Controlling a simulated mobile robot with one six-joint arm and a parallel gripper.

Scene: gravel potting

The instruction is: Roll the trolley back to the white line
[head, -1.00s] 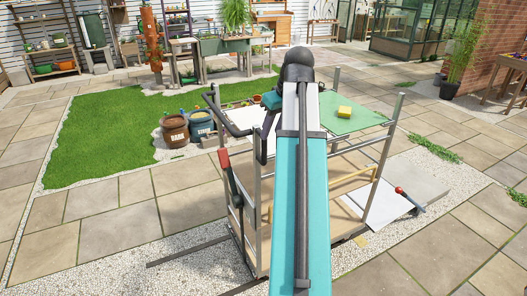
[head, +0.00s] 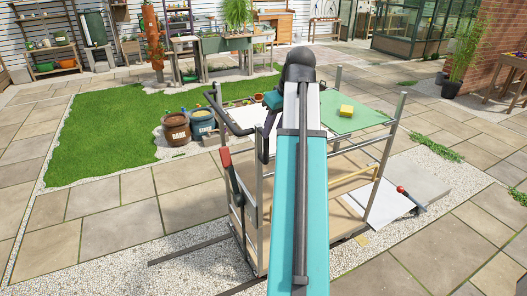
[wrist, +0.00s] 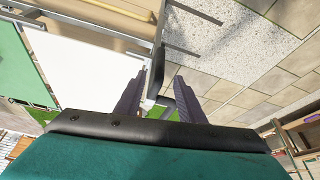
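The trolley, a grey metal frame (head: 387,148) with a pale wooden lower deck, stands in front of me on the paving and gravel. Its top carries a white panel and a green mat (head: 350,112). A black bent handle (head: 228,124) sticks out at its left side. A red-gripped lever (head: 226,158) stands by its left post. My gripper (wrist: 158,76) is by the handle side with its two dark fingers apart; the handle (wrist: 168,80) shows in or beyond the gap, and contact cannot be told. In the head view my arm hides the gripper's fingers. I cannot make out a white line.
Dark rails (head: 190,251) lie on the gravel at the left. A yellow sponge-like block (head: 347,110) is on the green mat. A white plate (head: 382,203) and a red-knobbed lever (head: 410,198) are at the right. Barrels (head: 176,131) stand by the lawn (head: 100,150).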

